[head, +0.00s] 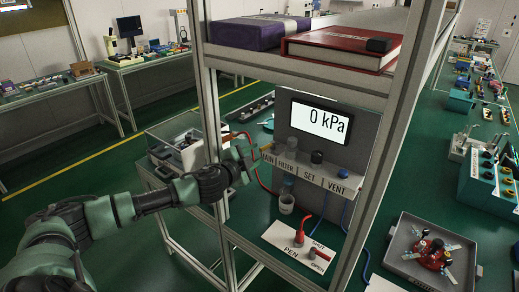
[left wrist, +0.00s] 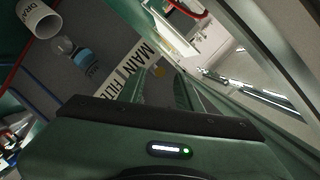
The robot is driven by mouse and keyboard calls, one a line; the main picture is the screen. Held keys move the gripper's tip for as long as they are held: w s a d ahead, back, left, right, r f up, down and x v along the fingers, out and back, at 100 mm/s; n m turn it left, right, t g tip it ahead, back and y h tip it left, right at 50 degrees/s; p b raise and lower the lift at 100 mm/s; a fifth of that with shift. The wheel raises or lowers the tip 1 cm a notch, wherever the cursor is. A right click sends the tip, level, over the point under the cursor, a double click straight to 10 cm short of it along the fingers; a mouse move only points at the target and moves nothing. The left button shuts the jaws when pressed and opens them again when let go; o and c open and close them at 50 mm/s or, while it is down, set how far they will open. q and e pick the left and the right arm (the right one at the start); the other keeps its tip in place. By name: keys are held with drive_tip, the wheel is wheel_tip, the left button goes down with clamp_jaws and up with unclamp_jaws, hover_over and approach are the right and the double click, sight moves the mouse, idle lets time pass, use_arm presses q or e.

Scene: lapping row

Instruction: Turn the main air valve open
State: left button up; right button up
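The grey air panel (head: 352,158) carries a label strip reading MAIN, FILTER, SET and VENT, and its display reads 0 kPa (head: 321,121). A small yellow part (head: 267,148) sits by the MAIN label, at the panel's left end. It also shows in the left wrist view (left wrist: 160,72), small, beyond the gap between my fingers. My left gripper (head: 248,156) is just left of the MAIN label; in the left wrist view its two fingers (left wrist: 160,88) stand apart with nothing seen between them. The valve's handle position is not clear. My right gripper is not in view.
A metal frame post (head: 208,110) stands close to my left arm. A shelf above holds a purple box (head: 258,32) and a red binder (head: 345,44). Below the panel, a PEN plate (head: 303,243) has a red lever. A grey tray (head: 432,250) sits right.

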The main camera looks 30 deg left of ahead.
sight(260, 151)
use_arm(q)
drive_tip(key=shift+p+x, duration=0.3)
drive_tip(key=shift+x, duration=1.5)
drive_tip(key=shift+d, duration=0.1)
clamp_jaws()
drive_tip(key=shift+w+a+f+m+h, duration=0.1)
drive_tip(key=shift+a+m+h, duration=0.3)
drive_tip(key=shift+m+h, duration=0.55)
unclamp_jaws()
